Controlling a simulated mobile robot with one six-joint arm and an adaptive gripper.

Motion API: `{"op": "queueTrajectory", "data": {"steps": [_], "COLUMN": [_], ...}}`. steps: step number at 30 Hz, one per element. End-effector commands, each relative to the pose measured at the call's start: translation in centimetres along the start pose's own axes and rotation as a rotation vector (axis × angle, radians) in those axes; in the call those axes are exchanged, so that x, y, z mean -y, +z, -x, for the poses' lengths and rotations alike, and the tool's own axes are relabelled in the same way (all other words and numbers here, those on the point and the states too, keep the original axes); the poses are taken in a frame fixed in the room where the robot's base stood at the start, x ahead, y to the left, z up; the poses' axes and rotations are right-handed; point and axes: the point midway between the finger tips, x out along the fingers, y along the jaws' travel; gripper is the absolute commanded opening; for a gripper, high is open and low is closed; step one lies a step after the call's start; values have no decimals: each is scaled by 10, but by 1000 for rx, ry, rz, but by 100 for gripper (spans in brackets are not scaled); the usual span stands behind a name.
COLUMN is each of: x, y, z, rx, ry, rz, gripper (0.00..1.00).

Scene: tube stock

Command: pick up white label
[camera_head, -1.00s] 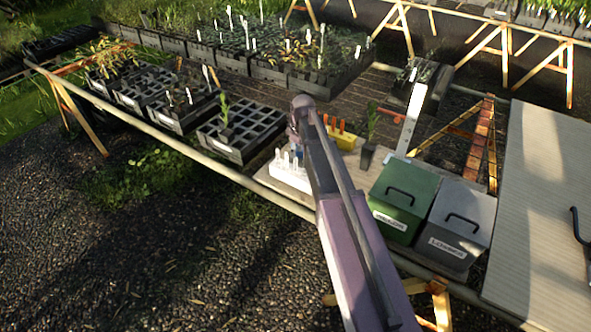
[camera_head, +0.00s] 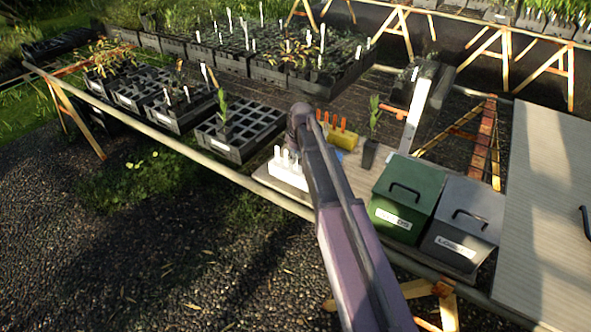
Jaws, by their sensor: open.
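Several white labels (camera_head: 285,156) stand upright in a white holder (camera_head: 288,176) at the front of the bench, just left of my arm. Other white labels (camera_head: 246,36) stick up from the planted trays farther back. My arm (camera_head: 340,220) reaches up from the bottom of the picture across the bench, and its upper end is just right of and above the holder. My gripper is hidden behind the arm, so its place relative to the labels does not show.
A yellow holder with orange pieces (camera_head: 343,140) and a potted seedling (camera_head: 372,130) stand right of my arm. A green lidded box (camera_head: 404,200) and a grey one (camera_head: 462,225) are nearer. A tray with a seedling (camera_head: 241,130) stands left. A pale board (camera_head: 550,200) lies at right.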

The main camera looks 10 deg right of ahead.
Motion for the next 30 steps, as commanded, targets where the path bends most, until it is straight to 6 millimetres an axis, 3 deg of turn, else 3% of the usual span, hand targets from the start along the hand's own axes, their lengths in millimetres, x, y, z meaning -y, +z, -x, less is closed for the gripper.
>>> {"op": "queueTrajectory", "data": {"steps": [15,21,30], "x": [0,0,0], "y": [0,0,0], "z": [0,0,0], "rx": [0,0,0], "ry": [0,0,0], "rz": [0,0,0], "gripper": [43,2,0]}}
